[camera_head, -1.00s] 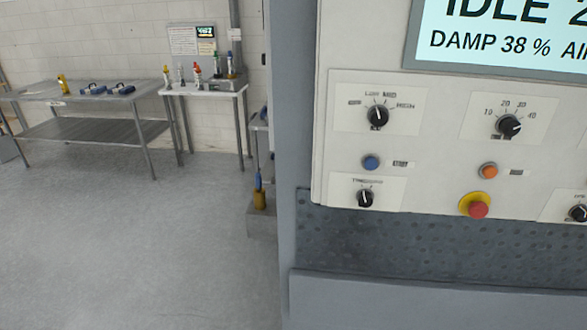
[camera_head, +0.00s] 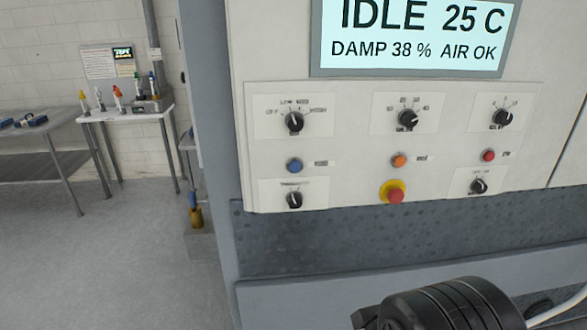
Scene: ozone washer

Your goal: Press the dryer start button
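The dryer control panel (camera_head: 345,135) is pale and carries a blue button (camera_head: 294,165), an orange button (camera_head: 399,160) and a small red button (camera_head: 488,155) in one row. Their labels are too small to read, so I cannot tell which one is the start button. A display (camera_head: 415,65) above reads "IDLE 25 C", "DAMP 38 %" and "AIR OK". The black rounded end of my arm, with my gripper (camera_head: 440,308), shows at the bottom right, below and apart from the panel. Its fingertips are not visible.
A red mushroom button on a yellow base (camera_head: 394,194) sits below the orange button. Several black knobs, such as the upper left one (camera_head: 293,122), surround the buttons. A small white table (camera_head: 125,113) with bottles stands at the left. Open floor (camera_head: 110,260) lies left of the machine.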

